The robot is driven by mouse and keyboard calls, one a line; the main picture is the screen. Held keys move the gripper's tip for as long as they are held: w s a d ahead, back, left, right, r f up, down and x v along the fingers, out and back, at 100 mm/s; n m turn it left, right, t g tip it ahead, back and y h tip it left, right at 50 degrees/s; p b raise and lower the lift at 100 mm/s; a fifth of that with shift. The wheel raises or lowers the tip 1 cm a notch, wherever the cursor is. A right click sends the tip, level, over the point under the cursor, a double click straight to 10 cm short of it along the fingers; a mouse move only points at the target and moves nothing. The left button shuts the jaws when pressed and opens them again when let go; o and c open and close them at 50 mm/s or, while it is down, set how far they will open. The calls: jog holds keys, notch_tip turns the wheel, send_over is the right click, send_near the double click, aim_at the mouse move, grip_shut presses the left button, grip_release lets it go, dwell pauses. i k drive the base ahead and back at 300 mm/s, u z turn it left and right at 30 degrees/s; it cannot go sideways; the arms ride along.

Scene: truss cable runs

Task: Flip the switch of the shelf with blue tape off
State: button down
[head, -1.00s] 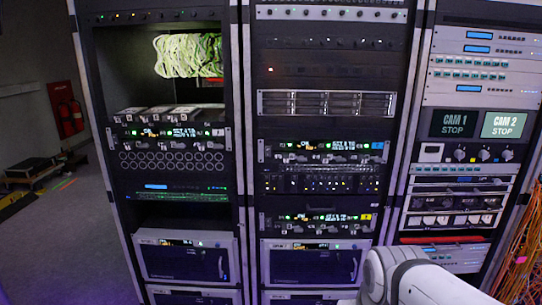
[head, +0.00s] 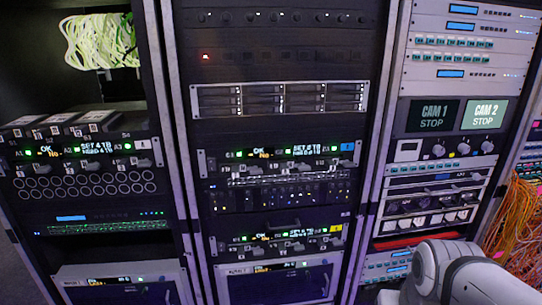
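A rack shelf (head: 280,155) in the middle rack has a small blue tag (head: 347,146) at its right end, which looks like the blue tape. Its front has a lit display with green and white text and a row of small grey switches below it. The switch positions are too small to tell. A similar shelf (head: 275,242) lower in the same rack has a yellow tag (head: 336,228). Another in the left rack (head: 80,152) has a white tag (head: 143,144). My gripper is out of view; only a white link of my arm shows at the lower right.
The right rack holds two monitors (head: 458,115) and drawers. Orange cables (head: 515,225) hang at the far right. Pale green cables (head: 100,42) hang in the left rack. Drive units (head: 280,98) sit above the blue-tagged shelf. Its front looks unobstructed.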

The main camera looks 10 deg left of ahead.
aim_at(211, 163)
jog(key=u, duration=0.05)
jog(key=i, duration=1.05)
jog(key=u, duration=0.75)
